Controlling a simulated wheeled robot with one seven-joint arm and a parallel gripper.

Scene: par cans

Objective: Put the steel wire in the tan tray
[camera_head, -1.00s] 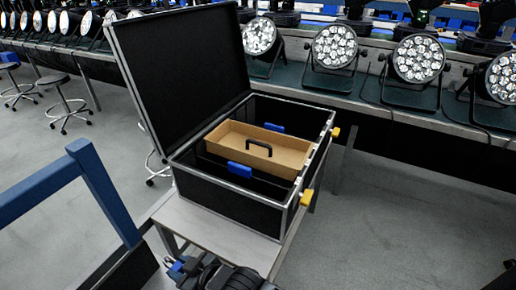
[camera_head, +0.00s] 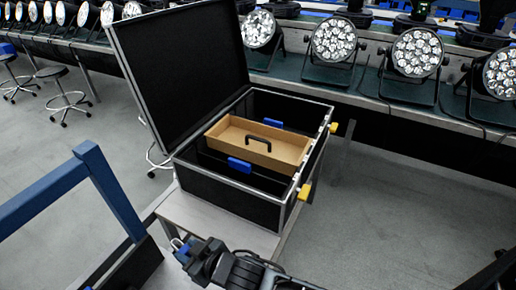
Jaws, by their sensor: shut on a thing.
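The tan tray (camera_head: 285,149) sits inside the open black case, raised between its walls. It has a dark handle in its middle and looks empty apart from that. My gripper (camera_head: 181,250) is at the bottom of the view, in front of the case's near left corner and apart from the tray. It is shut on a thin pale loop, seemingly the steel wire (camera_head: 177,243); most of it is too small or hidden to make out.
The black case (camera_head: 228,191) stands on a grey table (camera_head: 188,208), its lid (camera_head: 180,75) upright at the left. Blue tabs flank the tray; yellow latches are on the right side. A blue frame (camera_head: 45,195) stands at the left. Several par cans (camera_head: 333,38) line the bench behind.

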